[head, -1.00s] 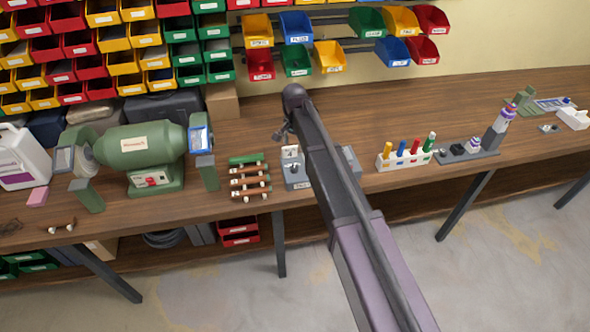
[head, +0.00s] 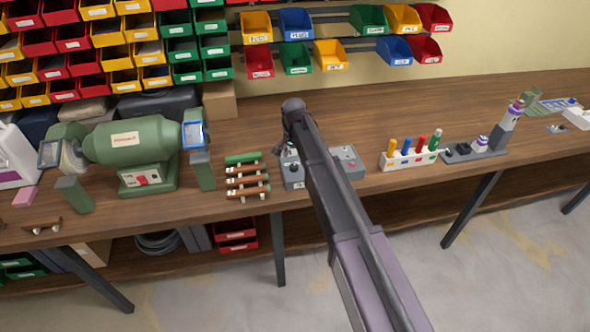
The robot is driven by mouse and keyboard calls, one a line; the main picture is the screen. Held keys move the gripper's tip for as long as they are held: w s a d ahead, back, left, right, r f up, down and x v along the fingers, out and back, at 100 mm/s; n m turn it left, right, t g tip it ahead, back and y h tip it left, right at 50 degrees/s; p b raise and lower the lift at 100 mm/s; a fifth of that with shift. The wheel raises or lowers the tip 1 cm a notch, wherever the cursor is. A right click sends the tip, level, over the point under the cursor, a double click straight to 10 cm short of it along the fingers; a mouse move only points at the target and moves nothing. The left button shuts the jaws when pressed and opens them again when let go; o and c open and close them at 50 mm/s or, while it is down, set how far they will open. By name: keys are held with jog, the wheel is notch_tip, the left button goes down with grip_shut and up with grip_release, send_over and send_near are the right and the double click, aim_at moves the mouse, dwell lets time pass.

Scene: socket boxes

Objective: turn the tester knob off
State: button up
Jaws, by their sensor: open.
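A small grey box with a dark knob, which looks like the tester (head: 294,184), stands near the bench's front edge, partly behind my arm. Its dark knob (head: 294,168) is small, and I cannot tell which way it points. My gripper (head: 284,151) hangs down at the end of my arm, just above the back of this box. It is open and appears empty. I cannot tell whether it touches the box or the knob. A second grey box (head: 348,162) with a reddish spot on top shows right of my arm.
A rack of several fuse-like parts (head: 247,180) lies close left of the box. A green bench grinder (head: 135,150) stands further left. A white holder with coloured tubes (head: 411,158) is to the right. The wooden bench (head: 390,105) is clear behind.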

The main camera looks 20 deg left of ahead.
aim_at(294, 165)
jog(key=shift+f+b, duration=1.55)
jog(key=shift+f, duration=0.3)
